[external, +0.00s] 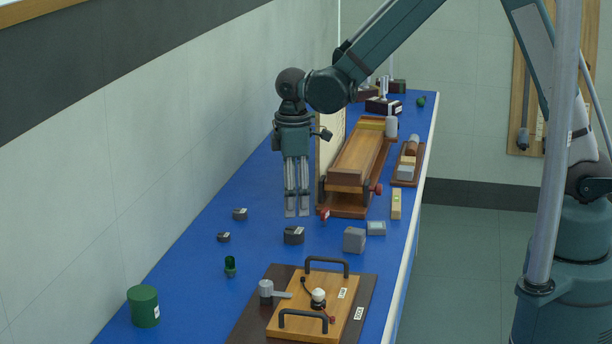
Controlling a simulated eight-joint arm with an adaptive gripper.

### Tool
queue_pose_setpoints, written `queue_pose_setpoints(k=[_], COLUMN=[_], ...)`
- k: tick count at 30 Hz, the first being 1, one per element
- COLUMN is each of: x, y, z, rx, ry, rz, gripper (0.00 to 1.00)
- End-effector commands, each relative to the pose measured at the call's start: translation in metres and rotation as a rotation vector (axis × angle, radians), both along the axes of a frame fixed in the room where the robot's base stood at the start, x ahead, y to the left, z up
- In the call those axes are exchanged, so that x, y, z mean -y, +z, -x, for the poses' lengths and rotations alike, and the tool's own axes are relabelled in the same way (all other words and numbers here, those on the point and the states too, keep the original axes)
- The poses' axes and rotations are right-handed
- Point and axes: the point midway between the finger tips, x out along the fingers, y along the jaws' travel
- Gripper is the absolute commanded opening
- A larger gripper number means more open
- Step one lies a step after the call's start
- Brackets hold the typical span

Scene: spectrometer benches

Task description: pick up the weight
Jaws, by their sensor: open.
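My gripper (297,212) hangs pointing down over the blue bench, with its fingers open and nothing seen between them. A dark block with a pale label (293,236) sits on the bench just below the fingertips in the picture; it may be the weight, but I cannot tell for sure. Two smaller dark labelled pieces lie to its left, one farther back (240,214) and one nearer (223,237). A plain grey cube (354,240) stands to the right of the dark block. The fingertips look apart from all of these.
A wooden bench apparatus (352,165) stands behind and right of my gripper. A small red item (325,215) and a pale box (376,228) are nearby. In front are a handled wooden board (341,322), a small green cup (230,266) and a green canister (143,306).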

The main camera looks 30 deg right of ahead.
Motion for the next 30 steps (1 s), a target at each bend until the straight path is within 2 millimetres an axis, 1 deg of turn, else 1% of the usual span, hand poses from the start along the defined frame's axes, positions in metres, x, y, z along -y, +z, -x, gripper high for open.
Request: queue_pose_setpoints(k=[5, 13, 26, 30], x=[0.0, 0.0, 0.0, 0.0], y=[-0.005, -0.024, -0.027, -0.034], z=[0.0, 0.0, 0.0, 0.0], rx=[0.0, 0.0, 0.0, 0.0], ry=[0.0, -0.001, -0.001, 0.0], rz=[0.0, 0.0, 0.0, 0.0], gripper=[0.5, 0.5, 0.5, 0.5])
